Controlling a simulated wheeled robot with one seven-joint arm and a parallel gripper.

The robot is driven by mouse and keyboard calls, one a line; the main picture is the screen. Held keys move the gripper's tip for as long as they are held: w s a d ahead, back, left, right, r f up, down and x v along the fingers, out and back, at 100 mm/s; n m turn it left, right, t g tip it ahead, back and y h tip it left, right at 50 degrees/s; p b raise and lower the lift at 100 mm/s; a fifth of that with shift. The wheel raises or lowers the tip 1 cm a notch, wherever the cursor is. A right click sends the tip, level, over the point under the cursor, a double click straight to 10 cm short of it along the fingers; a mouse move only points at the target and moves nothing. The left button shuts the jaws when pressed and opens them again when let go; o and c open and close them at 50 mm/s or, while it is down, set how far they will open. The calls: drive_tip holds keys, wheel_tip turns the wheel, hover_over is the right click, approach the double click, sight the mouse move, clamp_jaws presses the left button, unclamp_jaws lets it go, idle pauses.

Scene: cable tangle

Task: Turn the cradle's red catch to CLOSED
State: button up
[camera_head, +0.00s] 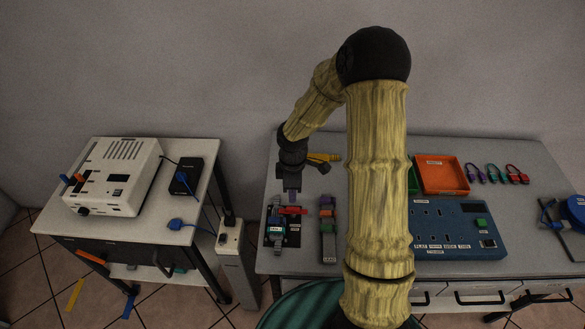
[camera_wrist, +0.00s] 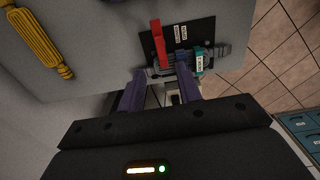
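The cradle's black base plate (camera_head: 292,238) lies on the left part of the right-hand table, with a grey and teal holder on it. The red catch (camera_head: 291,210) is a bar lying crosswise at the plate's far end. My gripper (camera_head: 292,194) points down just behind the catch. In the wrist view, my gripper (camera_wrist: 160,76) has its purple fingers apart with a gap between them, close to the catch's near end. Whether they touch it is unclear.
A grey strip with coloured blocks (camera_head: 327,228) stands right of the cradle. A yellow ribbed tool (camera_wrist: 38,42) lies behind it. A blue panel (camera_head: 455,228) and an orange tray (camera_head: 441,174) are farther right. A separate table with a white machine (camera_head: 115,178) is at the left.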

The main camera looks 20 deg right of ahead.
wheel_tip(320, 180, up, 9)
idle(0.3)
idle(0.4)
drive_tip(key=s+r+m+t, duration=0.1)
drive_tip(key=s+r+m, duration=0.1)
drive_tip(key=s+m, duration=0.5)
drive_tip(key=s+r+m+t, duration=0.1)
drive_tip(key=s+r+m, duration=0.2)
drive_tip(key=s+m, duration=0.4)
drive_tip(key=shift+s+r+m+t, duration=0.15)
drive_tip(key=shift+s+m+t, duration=0.15)
drive_tip(key=shift+s, duration=0.05)
drive_tip(key=shift+a, duration=0.1)
